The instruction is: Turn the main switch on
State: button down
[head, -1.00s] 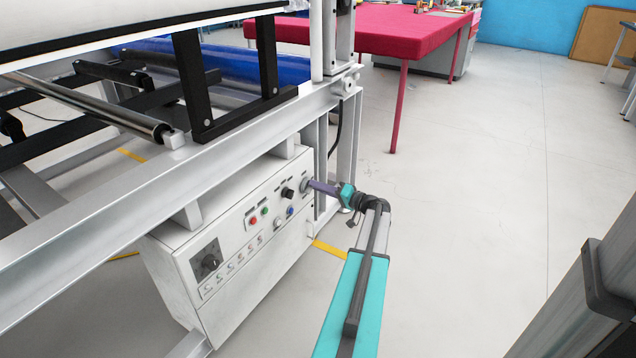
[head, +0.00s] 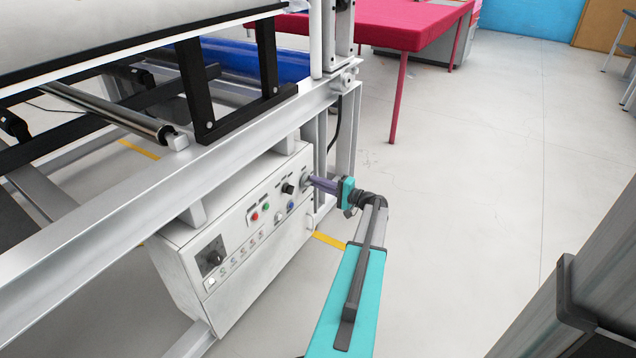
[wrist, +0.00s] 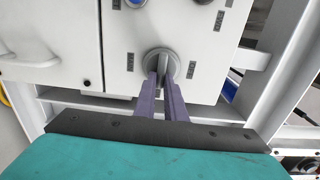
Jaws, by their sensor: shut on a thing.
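The control box (head: 240,285) hangs under the machine's frame, its panel facing right. In the wrist view the knob (wrist: 154,56) is a grey disc with a raised grip. My gripper (head: 312,182) points at the panel, and its two purple fingers (wrist: 163,78) are shut on the knob's grip, one on each side. The fingers partly hide the grip.
Beside the knob sit a black knob (head: 288,189), a red button (head: 254,216), a green button (head: 266,208) and a blue button (head: 291,205). The machine's frame (head: 110,235) runs close above. Floor to the right is clear.

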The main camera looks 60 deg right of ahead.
jog(key=shift+s+f, duration=0.1)
jog(key=c, duration=1.8)
grip_release()
jog(key=s+p, duration=0.2)
jog(key=s, duration=1.1)
jog(key=shift+s+a, duration=0.1)
jog(key=shift+s, duration=0.25)
jog(key=shift+s, duration=0.15)
